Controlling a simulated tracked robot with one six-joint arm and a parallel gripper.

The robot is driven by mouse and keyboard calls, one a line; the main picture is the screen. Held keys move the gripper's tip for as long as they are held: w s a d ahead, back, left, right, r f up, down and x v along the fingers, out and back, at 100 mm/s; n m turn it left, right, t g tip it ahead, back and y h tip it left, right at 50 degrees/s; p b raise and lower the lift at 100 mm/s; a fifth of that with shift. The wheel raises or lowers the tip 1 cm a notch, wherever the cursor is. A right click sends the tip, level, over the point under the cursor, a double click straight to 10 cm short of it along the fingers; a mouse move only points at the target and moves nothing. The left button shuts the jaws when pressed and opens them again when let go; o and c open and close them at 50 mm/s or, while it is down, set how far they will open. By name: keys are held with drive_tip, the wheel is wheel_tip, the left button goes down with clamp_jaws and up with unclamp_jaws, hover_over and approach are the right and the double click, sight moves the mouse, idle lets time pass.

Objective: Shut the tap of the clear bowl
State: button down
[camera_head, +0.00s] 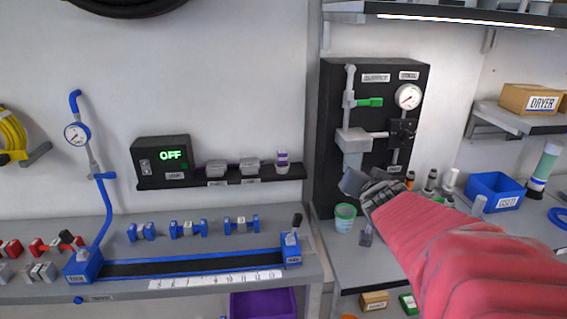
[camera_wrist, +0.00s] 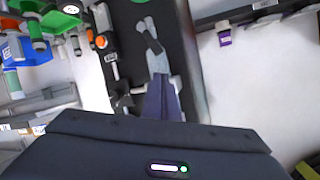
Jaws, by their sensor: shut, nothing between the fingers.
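The black panel (camera_head: 333,115) stands on the right bench against the wall. It carries a grey pipe with a green lever (camera_head: 369,102), a round gauge (camera_head: 408,96) and a pale grey block (camera_head: 354,138). The bowl (camera_head: 353,159) hangs below this block and looks grey. My gripper (camera_head: 354,183) is at the lower front of the panel, just below the bowl in the picture. Its fingers (camera_wrist: 161,88) are shut and empty in the wrist view, pointing at the panel. I cannot make out the bowl's tap or whether the fingers touch it; the gripper covers that area.
A green-rimmed cup (camera_head: 344,217) stands on the bench just below my gripper. Several small bottles (camera_head: 430,180) and a blue bin (camera_head: 494,190) stand to the right. A shelf with a dryer box (camera_head: 533,99) is at the far right.

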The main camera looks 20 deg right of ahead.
drive_tip(key=s+d+f+m+t+y, duration=0.4)
drive_tip(key=s+d+y, duration=0.1)
drive_tip(key=d, duration=0.5)
drive_tip(key=shift+s+d+t+y, duration=0.2)
drive_tip(key=shift+t+y, duration=0.1)
drive_tip(key=shift+y, duration=0.2)
drive_tip(key=shift+f, duration=0.1)
drive_tip(key=w+a+f, duration=0.2)
drive_tip(key=w+a, duration=0.1)
drive_tip(key=w, duration=0.8)
drive_tip(key=shift+f, duration=0.2)
idle(0.3)
